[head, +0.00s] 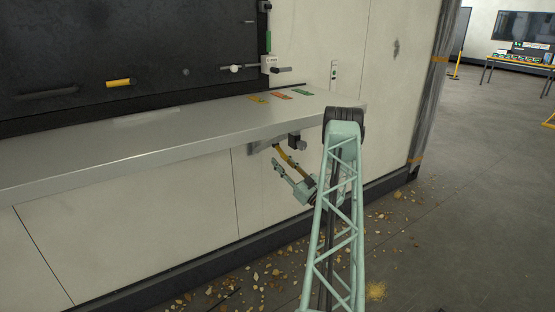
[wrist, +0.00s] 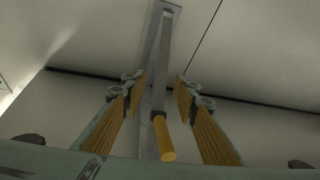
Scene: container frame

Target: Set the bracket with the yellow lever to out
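The bracket (wrist: 158,60) is a grey metal bar under the shelf in the wrist view. Its yellow lever (wrist: 165,138) is a short yellow rod, in the gap between my fingers and nearer the camera. My gripper (wrist: 160,95) is open, with one yellow-padded finger on each side of the bar and visible space on both sides. In the head view my gripper (head: 276,156) is below the shelf's right part, close to a grey bracket (head: 263,145). There I cannot tell the yellow lever from the yellow finger pad.
The grey shelf (head: 120,150) runs above my gripper. A dark block with a grey knob (head: 301,146) hangs under it, close to my gripper. Coloured tags (head: 280,95) lie on top. The pale wall panel (head: 130,225) is behind. Debris litters the floor (head: 255,285).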

